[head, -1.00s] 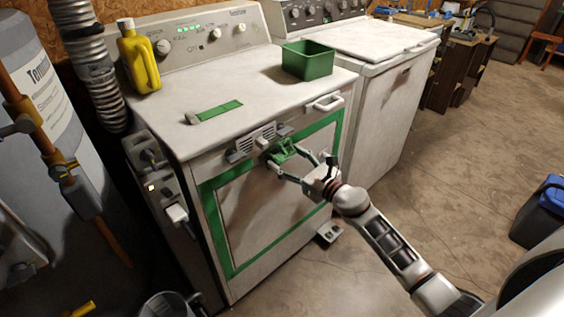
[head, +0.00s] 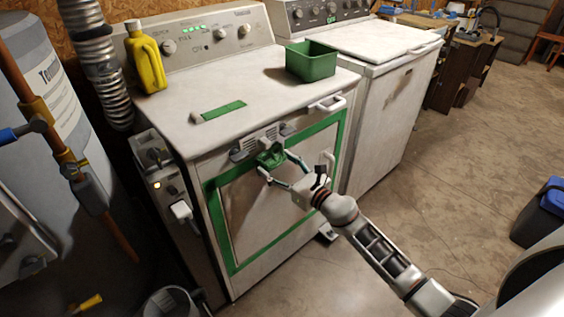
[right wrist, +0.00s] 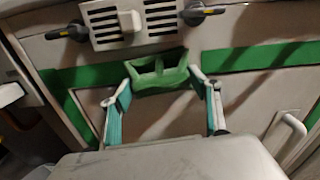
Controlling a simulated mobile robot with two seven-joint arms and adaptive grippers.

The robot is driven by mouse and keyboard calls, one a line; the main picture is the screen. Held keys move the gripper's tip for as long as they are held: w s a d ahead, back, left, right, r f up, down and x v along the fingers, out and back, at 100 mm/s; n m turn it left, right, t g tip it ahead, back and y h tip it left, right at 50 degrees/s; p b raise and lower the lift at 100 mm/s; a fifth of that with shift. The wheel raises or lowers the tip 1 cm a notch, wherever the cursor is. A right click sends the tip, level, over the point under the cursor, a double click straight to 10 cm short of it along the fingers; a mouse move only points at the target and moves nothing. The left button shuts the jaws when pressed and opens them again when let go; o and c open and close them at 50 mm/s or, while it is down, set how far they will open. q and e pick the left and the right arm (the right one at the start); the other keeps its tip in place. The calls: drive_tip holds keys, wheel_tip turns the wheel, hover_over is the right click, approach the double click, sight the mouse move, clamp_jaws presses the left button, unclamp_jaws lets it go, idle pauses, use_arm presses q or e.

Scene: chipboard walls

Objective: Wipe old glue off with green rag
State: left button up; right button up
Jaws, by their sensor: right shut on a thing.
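My right gripper (head: 276,168) is shut on a green folded piece (head: 271,157), which I take to be the green rag. It also shows between the two fingers in the right wrist view (right wrist: 158,76), with openings in it. It is at the upper green band (head: 318,127) on the front of the white machine (head: 265,205), just below a slotted vent (right wrist: 131,22). I cannot tell whether it touches the front. No old glue can be told apart clearly. My left gripper is not in view.
A green box (head: 310,62), a yellow bottle (head: 145,58) and a green strip with a pale end (head: 222,110) are on the machine's top. A white handle (right wrist: 290,128) sticks out on the right of the front. A second white machine (head: 385,105) stands beside it. The floor at right is mostly clear.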

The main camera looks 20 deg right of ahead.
drive_tip(key=shift+s+a+r, duration=0.2)
drive_tip(key=shift+s+a, duration=0.1)
drive_tip(key=shift+a, duration=0.4)
drive_tip(key=shift+s+a+f, duration=0.1)
drive_tip(key=shift+a, duration=0.15)
drive_tip(key=shift+s+a+p, duration=0.1)
drive_tip(key=shift+a+p, duration=0.25)
drive_tip(key=shift+s+a+p, duration=0.15)
drive_tip(key=shift+s+a, duration=0.05)
drive_tip(key=shift+a, duration=0.45)
drive_tip(key=shift+s+a+p, duration=0.15)
drive_tip(key=shift+a, duration=0.45)
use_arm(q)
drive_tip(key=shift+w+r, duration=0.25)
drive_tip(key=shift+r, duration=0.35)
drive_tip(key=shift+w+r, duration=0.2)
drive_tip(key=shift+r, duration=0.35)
